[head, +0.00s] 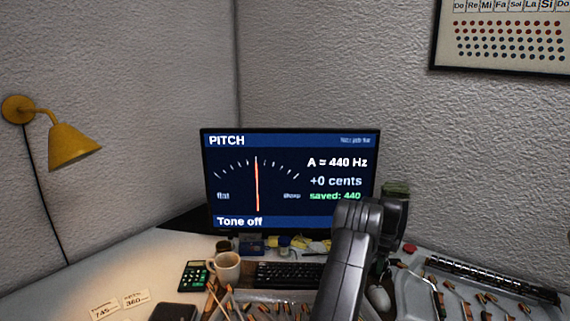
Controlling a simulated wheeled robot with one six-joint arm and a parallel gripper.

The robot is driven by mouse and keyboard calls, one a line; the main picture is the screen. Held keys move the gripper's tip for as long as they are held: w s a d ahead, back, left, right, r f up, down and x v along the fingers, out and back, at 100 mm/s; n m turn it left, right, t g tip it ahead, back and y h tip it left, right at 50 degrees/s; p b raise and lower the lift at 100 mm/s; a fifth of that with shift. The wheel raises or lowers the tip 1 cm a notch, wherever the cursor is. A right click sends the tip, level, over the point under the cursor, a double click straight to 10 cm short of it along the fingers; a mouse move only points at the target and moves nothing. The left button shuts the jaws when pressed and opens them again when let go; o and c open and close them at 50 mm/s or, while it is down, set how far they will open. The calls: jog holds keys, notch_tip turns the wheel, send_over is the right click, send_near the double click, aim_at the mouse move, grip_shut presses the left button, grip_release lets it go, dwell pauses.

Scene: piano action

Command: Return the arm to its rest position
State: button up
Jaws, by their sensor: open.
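My arm rises from the bottom of the head view, right of centre, as thick dark grey links. It bends at a joint in front of the screen's lower right corner, and a further link goes down behind it. My gripper is not visible; the arm's far end is hidden or out of frame. The monitor (230,185) behind the arm shows a pitch dial with the needle upright, "A = 440 Hz", "+0 cents", "saved: 440" and "Tone off".
A keyboard (285,273), a beige mug (228,268), a calculator (194,276) and a mouse (379,298) lie on the desk. Trays of piano action parts (480,300) are in front and at right. A yellow lamp (75,147) hangs at left. Walls close the back.

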jog(key=shift+r, duration=0.1)
notch_tip(320, 180, up, 14)
jog(key=f, duration=0.1)
notch_tip(320, 180, down, 13)
jog(key=shift+f, duration=0.1)
jog(key=n, duration=1)
jog(key=shift+n, duration=0.4)
jog(key=n, duration=0.6)
jog(key=n+p, duration=0.1)
jog(key=n, duration=0.3)
jog(key=shift+n, duration=0.4)
dwell(0.4)
